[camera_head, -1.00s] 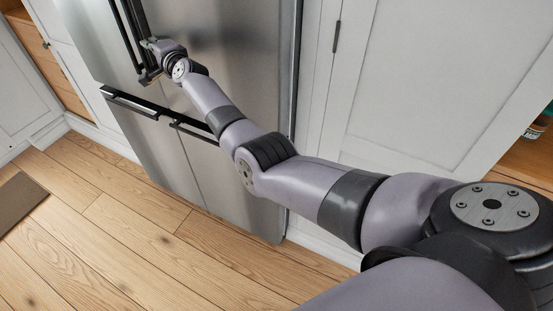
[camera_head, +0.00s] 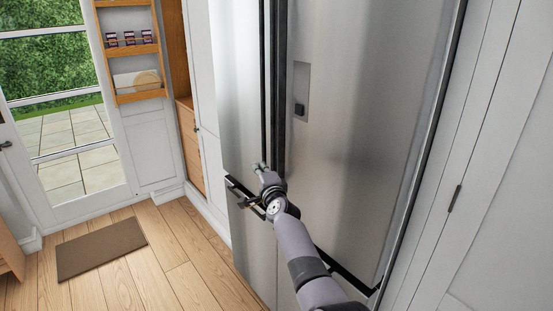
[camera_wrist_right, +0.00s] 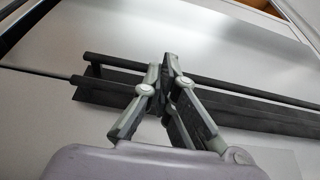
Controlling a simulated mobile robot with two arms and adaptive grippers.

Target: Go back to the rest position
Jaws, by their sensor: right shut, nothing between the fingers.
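My right gripper (camera_head: 259,168) is in front of the steel fridge (camera_head: 350,130), close to the lower ends of its tall dark door handles (camera_head: 278,90). In the right wrist view, my right gripper's fingers (camera_wrist_right: 170,60) are shut with nothing between them. A dark bar handle (camera_wrist_right: 240,92) runs behind the fingers across the steel door; I cannot tell whether the fingers touch it. My left gripper is not in view.
A lower fridge handle (camera_head: 345,277) runs near my right arm. An open wooden door rack (camera_head: 138,98) holds small packets at the left. A glass door (camera_head: 70,120) and a brown mat (camera_head: 100,248) are further left. The wooden floor between is clear.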

